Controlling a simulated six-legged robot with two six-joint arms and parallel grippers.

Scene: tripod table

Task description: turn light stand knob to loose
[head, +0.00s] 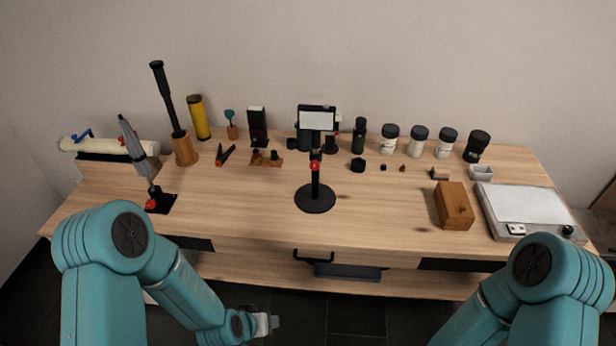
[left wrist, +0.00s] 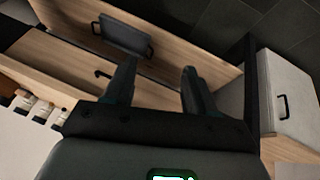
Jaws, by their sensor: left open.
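The light stand (head: 315,198) stands upright at the middle of the table, with a round black base and a short black post. Its red knob (head: 314,166) sits on the upper post, and a white-faced light panel (head: 317,121) shows at the top. My left gripper (head: 268,322) is low, in front of the table edge and well apart from the stand. In the left wrist view its two dark fingers (left wrist: 158,88) are spread with nothing between them. The stand cannot be made out in that view. My right gripper is out of frame.
The wooden table (head: 250,215) has clear room around the stand's base. A wooden block (head: 453,206) and a white flat device (head: 525,207) are at right. A red-based tool holder (head: 160,202) is at left. Several jars line the back. A drawer handle (head: 313,256) protrudes in front.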

